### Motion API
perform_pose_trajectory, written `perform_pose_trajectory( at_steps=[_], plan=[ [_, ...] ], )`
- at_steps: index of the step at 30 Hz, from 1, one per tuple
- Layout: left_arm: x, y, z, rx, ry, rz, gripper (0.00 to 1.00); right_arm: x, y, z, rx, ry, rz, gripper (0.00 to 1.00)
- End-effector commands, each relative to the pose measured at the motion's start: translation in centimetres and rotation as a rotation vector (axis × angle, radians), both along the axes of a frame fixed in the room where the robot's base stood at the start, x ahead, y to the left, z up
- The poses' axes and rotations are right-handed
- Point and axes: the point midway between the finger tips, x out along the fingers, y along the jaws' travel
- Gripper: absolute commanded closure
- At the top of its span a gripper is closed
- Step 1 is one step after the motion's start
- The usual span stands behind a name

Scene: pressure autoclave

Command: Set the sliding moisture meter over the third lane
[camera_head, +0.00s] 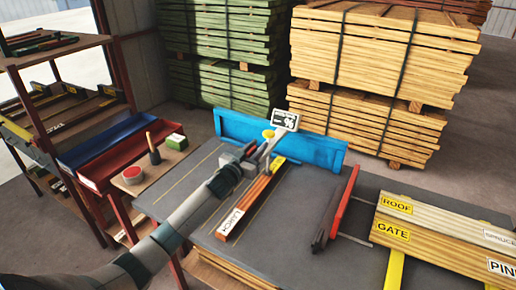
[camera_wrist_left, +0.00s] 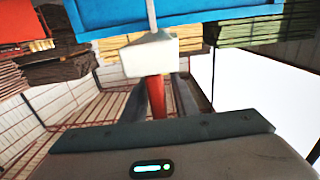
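The moisture meter (camera_head: 285,120) has a tilted dark display with a % sign, in front of the blue beam (camera_head: 235,126) at the back of the grey table (camera_head: 180,200). A yellow knob (camera_head: 268,134) is beside the display. Thin lines mark lanes on the table; an orange plank labelled LARCH (camera_head: 245,208) lies along it. My left gripper (camera_head: 247,152) is at the meter, over the plank's far end. In the left wrist view, a white block (camera_wrist_left: 150,55) with a red piece (camera_wrist_left: 157,97) is between the dark fingers; I cannot tell if they touch it. My right gripper is out of view.
A red bar (camera_head: 344,200) and dark bar stand right of the plank. Boards labelled ROOF and GATE (camera_head: 393,235) lie farther right. Red and blue bins and a shelf (camera_head: 50,120) are at left. Green and yellow timber stacks (camera_head: 385,50) stand behind.

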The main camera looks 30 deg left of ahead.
Motion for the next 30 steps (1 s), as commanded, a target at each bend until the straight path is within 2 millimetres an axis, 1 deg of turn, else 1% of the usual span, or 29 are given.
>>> perform_pose_trajectory(
  at_steps=[11, 17, 23, 30],
  plan=[
    [-0.1, -0.1, -0.1, 0.000, 0.001, -0.001, 0.70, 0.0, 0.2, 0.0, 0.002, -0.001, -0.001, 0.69],
    [-1.1, 0.0, -0.3, 0.000, 0.002, -0.001, 0.70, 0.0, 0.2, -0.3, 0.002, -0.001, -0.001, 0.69],
    [-3.3, 0.0, -0.4, 0.000, 0.002, -0.002, 0.70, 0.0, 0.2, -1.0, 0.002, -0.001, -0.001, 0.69],
    [-7.5, 0.2, -0.5, -0.001, 0.002, -0.002, 0.70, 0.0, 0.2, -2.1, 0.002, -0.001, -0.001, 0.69]
  ],
)
